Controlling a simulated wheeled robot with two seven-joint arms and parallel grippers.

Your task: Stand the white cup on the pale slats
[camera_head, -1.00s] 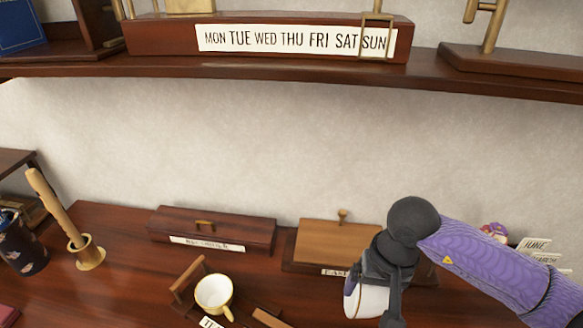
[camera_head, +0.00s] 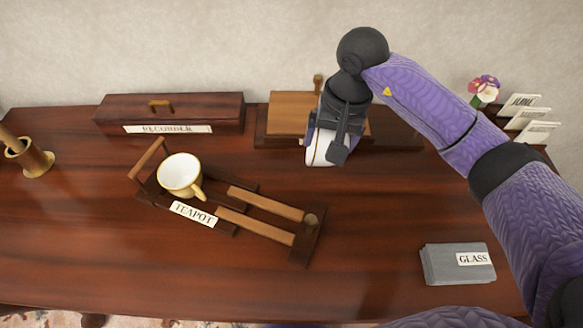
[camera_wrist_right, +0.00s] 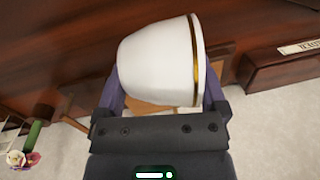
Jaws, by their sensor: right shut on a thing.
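My right gripper (camera_head: 335,140) is shut on a white cup (camera_head: 318,147) and holds it tilted above the dark table. In the right wrist view the cup (camera_wrist_right: 158,63) lies sideways between the fingers, its gold-lined rim to the right. Two pale slats, a rear one (camera_head: 266,203) and a front one (camera_head: 255,225), lie on a dark wooden rack (camera_head: 307,240) labelled TEAPOT, left of and nearer than the held cup. The slats are bare. Another white cup-like vessel (camera_head: 180,172) with a gold handle stands upright at the rack's left end. My left gripper is out of view.
A RECORDER box (camera_head: 200,108) and a box with a tan top (camera_head: 288,112) stand at the back. A grey GLASS block (camera_head: 445,264) is at front right. A wooden pot (camera_head: 36,161) is at left. The table between rack and grey block is clear.

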